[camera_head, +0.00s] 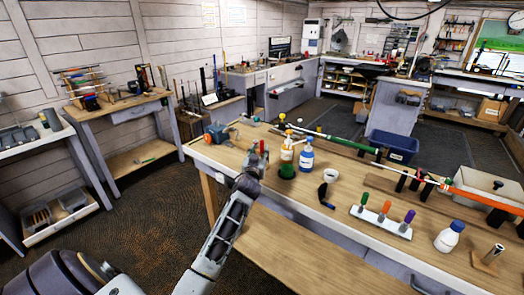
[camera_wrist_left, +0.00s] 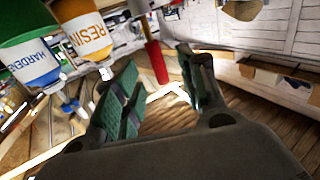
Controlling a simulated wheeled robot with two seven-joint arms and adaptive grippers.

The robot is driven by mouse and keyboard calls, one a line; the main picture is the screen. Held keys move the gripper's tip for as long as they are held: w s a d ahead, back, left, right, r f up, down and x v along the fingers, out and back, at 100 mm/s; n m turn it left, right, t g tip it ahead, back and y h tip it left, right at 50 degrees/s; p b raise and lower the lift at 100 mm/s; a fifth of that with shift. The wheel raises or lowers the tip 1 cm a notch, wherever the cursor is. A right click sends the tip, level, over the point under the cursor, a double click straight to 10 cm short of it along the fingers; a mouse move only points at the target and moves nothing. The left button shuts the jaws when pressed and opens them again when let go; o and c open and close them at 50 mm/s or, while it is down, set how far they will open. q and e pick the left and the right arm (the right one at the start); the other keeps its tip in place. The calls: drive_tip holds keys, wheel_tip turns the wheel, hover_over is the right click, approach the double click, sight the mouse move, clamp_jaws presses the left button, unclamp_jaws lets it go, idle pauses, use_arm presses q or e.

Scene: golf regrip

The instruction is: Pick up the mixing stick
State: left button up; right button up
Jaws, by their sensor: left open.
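My left gripper (camera_head: 256,160) is open over the left part of the workbench, beside the bottles. In the left wrist view its green-padded fingers (camera_wrist_left: 158,66) are spread apart. A red cylinder (camera_wrist_left: 155,62) with a thin tan shaft shows between and beyond the fingertips; a red piece (camera_head: 262,147) also shows by the gripper in the head view. I cannot tell whether this is the mixing stick, or whether the fingers touch it. No other mixing stick is clearly visible. My right gripper is not in view.
A white-blue bottle (camera_head: 306,158), white cup (camera_head: 331,175), tool holder (camera_head: 381,221) and golf club (camera_head: 352,143) occupy the workbench. Its front strip (camera_head: 300,190) is partly clear.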

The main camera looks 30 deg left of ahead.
sight(262, 147)
use_arm(q)
drive_tip(key=shift+w, duration=0.3)
drive_tip(key=shift+r+x, duration=0.2)
drive_tip(key=shift+x, duration=0.75)
drive_tip(key=shift+w+a+p, duration=0.25)
drive_tip(key=shift+w+p, duration=0.1)
drive_tip(key=shift+w, duration=0.25)
drive_tip(key=shift+w+a, duration=0.25)
drive_tip(key=shift+w, duration=0.35)
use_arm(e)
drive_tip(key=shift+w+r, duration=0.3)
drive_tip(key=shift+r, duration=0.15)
